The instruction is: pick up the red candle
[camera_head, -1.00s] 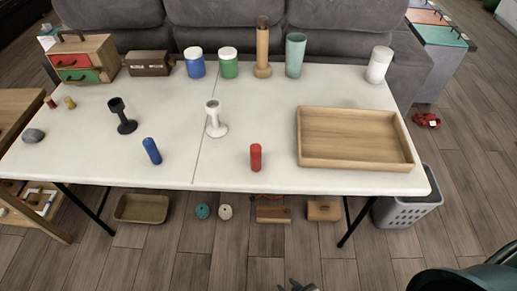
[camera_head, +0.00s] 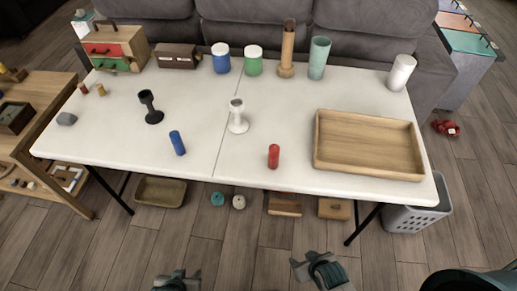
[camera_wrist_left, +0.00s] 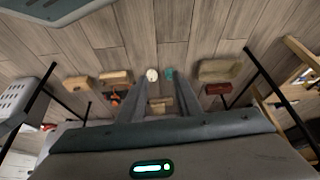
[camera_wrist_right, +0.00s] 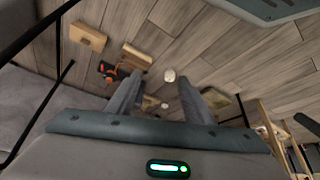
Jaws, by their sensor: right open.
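The red candle (camera_head: 274,156) stands on the white folding table (camera_head: 205,120) near its front edge, left of the wooden tray (camera_head: 319,151). My right gripper (camera_head: 305,265) is low in front of the table, below and slightly right of the candle, apart from it. In the right wrist view its fingers (camera_wrist_right: 160,92) are spread with nothing between them. My left gripper (camera_head: 179,277) is also low in front of the table, further left. In the left wrist view its fingers (camera_wrist_left: 158,98) are apart and empty. Neither wrist view shows the red candle.
A blue candle (camera_head: 177,143), a white holder (camera_head: 238,118) and a black holder (camera_head: 150,107) stand left of the red candle. Jars and cups line the back. A grey basket (camera_head: 424,214) stands at the table's right end. Boxes lie on the floor underneath.

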